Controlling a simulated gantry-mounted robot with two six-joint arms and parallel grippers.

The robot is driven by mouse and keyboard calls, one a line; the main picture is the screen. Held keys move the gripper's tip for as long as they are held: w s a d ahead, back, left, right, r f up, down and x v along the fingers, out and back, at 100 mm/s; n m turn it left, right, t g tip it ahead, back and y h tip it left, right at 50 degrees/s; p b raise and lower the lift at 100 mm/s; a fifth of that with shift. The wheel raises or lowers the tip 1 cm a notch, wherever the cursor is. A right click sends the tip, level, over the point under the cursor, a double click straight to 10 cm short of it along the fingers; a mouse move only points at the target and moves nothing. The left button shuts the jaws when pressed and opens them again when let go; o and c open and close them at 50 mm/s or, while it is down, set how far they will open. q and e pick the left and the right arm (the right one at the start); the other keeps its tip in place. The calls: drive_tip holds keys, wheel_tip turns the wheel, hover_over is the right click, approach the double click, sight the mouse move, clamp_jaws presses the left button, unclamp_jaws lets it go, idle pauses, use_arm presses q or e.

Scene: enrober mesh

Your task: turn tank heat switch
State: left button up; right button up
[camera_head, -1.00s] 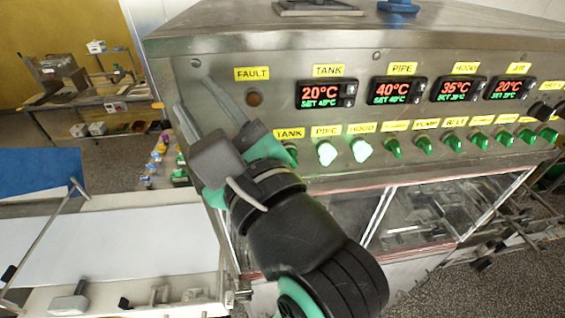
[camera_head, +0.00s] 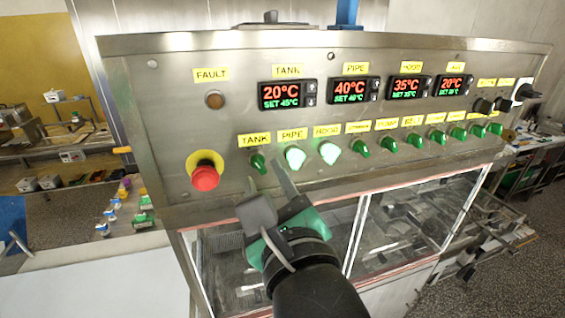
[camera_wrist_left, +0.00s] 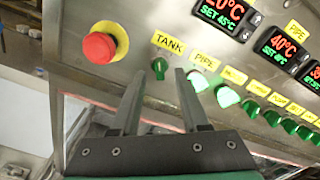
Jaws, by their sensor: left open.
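The tank heat switch (camera_head: 258,163) is a small green knob under the yellow TANK label (camera_head: 254,140) on the steel control panel. It is unlit, while the PIPE switch (camera_head: 295,157) and HOOD switch (camera_head: 329,152) beside it glow. My left gripper (camera_head: 264,180) is open and empty, its fingers pointing up at the panel just below the tank switch. In the left wrist view the tank switch (camera_wrist_left: 160,67) shows beyond the gap between the fingertips (camera_wrist_left: 160,74), with nothing between them. The tank display (camera_head: 287,95) reads 20°C, SET 45°C. My right gripper is not in view.
A red emergency stop button (camera_head: 205,176) on a yellow base juts from the panel left of the tank switch. More green knobs (camera_head: 388,145) run to the right. A fault lamp (camera_head: 214,100) sits above. Glass doors (camera_head: 415,230) are below the panel.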

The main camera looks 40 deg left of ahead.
sight(259, 164)
use_arm(q)
drive_tip(key=shift+x, duration=1.45)
drive_tip(key=shift+c, duration=0.3)
clamp_jaws()
